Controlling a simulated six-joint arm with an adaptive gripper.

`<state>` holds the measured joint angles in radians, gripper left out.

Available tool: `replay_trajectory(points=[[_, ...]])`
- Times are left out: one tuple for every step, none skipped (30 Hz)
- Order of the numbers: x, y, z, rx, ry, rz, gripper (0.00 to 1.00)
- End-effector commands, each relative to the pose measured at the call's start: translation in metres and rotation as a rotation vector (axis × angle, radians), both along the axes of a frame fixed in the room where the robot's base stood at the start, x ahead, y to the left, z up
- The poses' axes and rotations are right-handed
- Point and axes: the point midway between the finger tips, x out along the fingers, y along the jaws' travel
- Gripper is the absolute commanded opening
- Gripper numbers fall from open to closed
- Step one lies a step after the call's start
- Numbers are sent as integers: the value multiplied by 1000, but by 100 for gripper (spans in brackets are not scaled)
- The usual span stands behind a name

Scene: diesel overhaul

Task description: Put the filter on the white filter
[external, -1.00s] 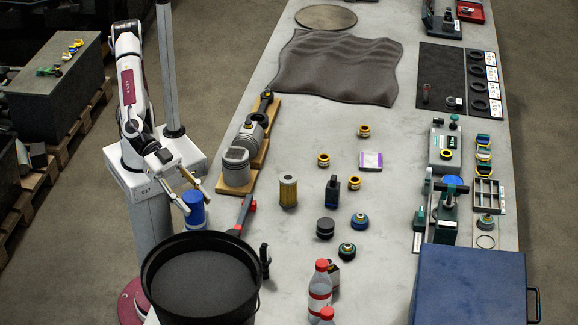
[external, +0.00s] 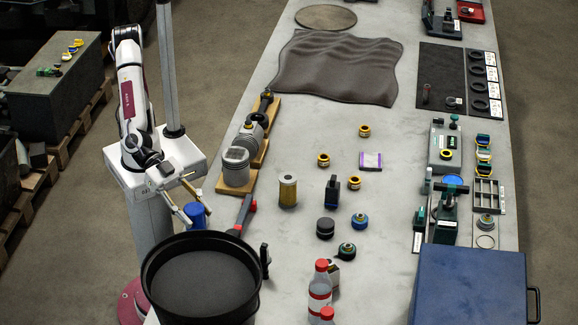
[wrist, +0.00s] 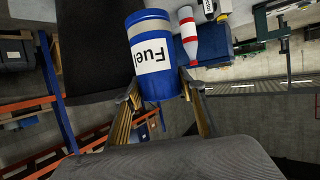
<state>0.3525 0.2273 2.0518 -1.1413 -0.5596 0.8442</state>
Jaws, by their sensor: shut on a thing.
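My gripper (external: 188,203) is shut on a blue filter (external: 197,219). The wrist view shows the filter (wrist: 157,55) between both fingers of my gripper (wrist: 161,90); it is a blue can with a pale band and a white "Fuel" label, tilted in that picture. In the external view it is beside the table's left edge, just behind the black tub, and the tub's rim hides its lower part. A pale yellowish cylindrical filter (external: 288,190) stands upright on the table, to the right of my gripper and apart from it. No plainly white filter can be made out.
The large black tub (external: 257,285) stands close in front of the held filter. Bottles (external: 319,288) stand at the front. Clear table lies around the yellowish filter.

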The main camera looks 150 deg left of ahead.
Motion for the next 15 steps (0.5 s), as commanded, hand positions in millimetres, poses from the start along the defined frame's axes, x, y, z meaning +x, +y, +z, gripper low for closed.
replay_trajectory(points=[[0,0,-6,2,0,0,10],[0,0,-9,1,0,1,10],[0,0,-12,1,0,0,10],[0,0,-15,1,-1,0,10],[0,0,-17,1,0,0,10],[0,0,-20,0,-1,0,10],[0,0,-21,0,-1,0,10],[0,0,-22,0,-2,0,10],[0,0,-23,0,-2,0,10],[0,0,-23,1,-3,0,10],[0,0,-23,0,-3,0,10],[0,0,-23,0,-3,0,10],[0,0,-23,0,-3,0,10],[0,0,-23,0,-3,0,10],[0,0,-23,0,-3,0,10]])
